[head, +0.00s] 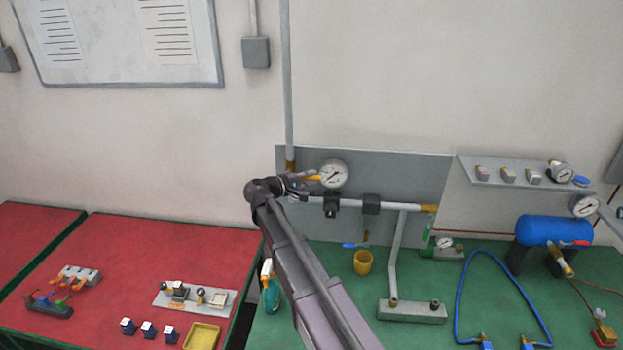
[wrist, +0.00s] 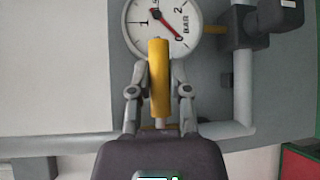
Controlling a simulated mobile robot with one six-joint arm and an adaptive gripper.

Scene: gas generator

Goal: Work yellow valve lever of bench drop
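The yellow valve lever (wrist: 158,78) stands upright in the wrist view, between the two fingers of my gripper (wrist: 159,72). The fingers lie close against its left and right sides, and my gripper looks shut on it. In the head view, my gripper (head: 306,184) is at the left part of the grey pipe, and a short orange-yellow piece of the lever (head: 314,178) shows by the fingertips. The lever's pivot is mostly hidden behind my gripper.
A round pressure gauge (head: 334,174) is just beyond the lever; its face (wrist: 163,22) shows a red needle near 0. The grey pipe (head: 390,206) runs along the panel (head: 400,172).

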